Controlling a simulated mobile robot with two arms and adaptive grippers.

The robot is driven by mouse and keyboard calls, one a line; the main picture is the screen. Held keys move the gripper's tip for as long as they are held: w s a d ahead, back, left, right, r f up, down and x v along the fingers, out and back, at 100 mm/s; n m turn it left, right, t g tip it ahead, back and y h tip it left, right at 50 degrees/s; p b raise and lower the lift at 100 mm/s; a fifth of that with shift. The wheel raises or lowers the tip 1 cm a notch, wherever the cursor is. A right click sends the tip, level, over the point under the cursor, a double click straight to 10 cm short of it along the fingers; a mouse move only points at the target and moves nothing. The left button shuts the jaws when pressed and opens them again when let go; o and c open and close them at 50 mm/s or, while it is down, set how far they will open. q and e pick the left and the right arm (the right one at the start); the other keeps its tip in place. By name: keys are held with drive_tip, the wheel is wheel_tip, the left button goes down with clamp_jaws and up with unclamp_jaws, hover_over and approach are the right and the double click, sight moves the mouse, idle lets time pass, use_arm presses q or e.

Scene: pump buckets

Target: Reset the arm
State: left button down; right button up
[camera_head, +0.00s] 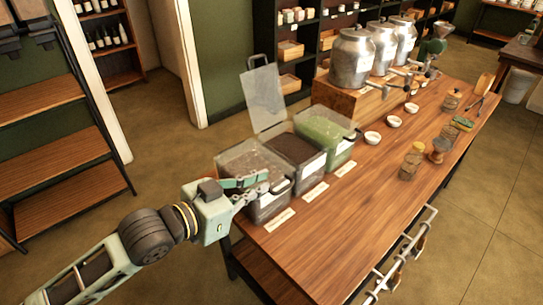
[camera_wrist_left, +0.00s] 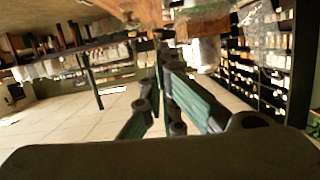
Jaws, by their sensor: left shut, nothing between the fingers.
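My left arm reaches in from the lower left in the head view. Its gripper (camera_head: 262,182) is shut and empty at the near side of the left clear bin (camera_head: 270,207), overlapping its front in the picture. I cannot tell whether it touches the bin. The left wrist view shows the same gripper (camera_wrist_left: 162,42) with its green fingers brought together. The middle bin (camera_head: 297,150) holds dark contents, and a clear lid (camera_head: 263,98) stands raised behind it. The right bin (camera_head: 325,130) holds green contents. My right gripper is not in view.
The wooden table (camera_head: 385,190) carries metal canisters (camera_head: 352,58) on a wooden stand, small white bowls (camera_head: 372,138) and jars (camera_head: 411,162). A metal rail (camera_head: 408,251) runs along its near edge. Shelving (camera_head: 60,180) stands at left. The floor between is clear.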

use_arm(q)
drive_tip(key=s+a+f+n+g+y, duration=0.1)
drive_tip(key=s+a+f+n+y, duration=0.1)
drive_tip(key=s+f+y, duration=0.3)
drive_tip(key=s+a+f+n+g, duration=0.1)
drive_tip(key=s+a+f+n, duration=0.1)
drive_tip(key=f, duration=0.5)
drive_tip(key=s+a+f+n+g+y, duration=0.25)
drive_tip(key=s+a+f, duration=0.3)
drive_tip(key=s, duration=0.35)
drive_tip(key=s+a+f+n+g+y, duration=0.1)
drive_tip(key=s+a+f+g+y, duration=0.2)
drive_tip(key=s+a+f, duration=0.45)
wheel_tip(320, 180, down, 24)
drive_tip(key=s+d+g, duration=0.1)
drive_tip(key=s+d, duration=0.1)
drive_tip(key=d, duration=0.1)
drive_tip(key=s+a+f, duration=0.1)
drive_tip(key=s+f, duration=0.7)
drive_tip(key=s+a+f+g, duration=0.1)
drive_tip(key=s+a+f, duration=0.1)
drive_tip(key=s+f, duration=0.6)
drive_tip(key=shift+s+a+f, duration=0.15)
drive_tip(key=shift+s+a, duration=0.1)
drive_tip(key=shift+s, duration=0.35)
drive_tip(key=shift+a+g, duration=0.1)
drive_tip(key=shift+g, duration=0.15)
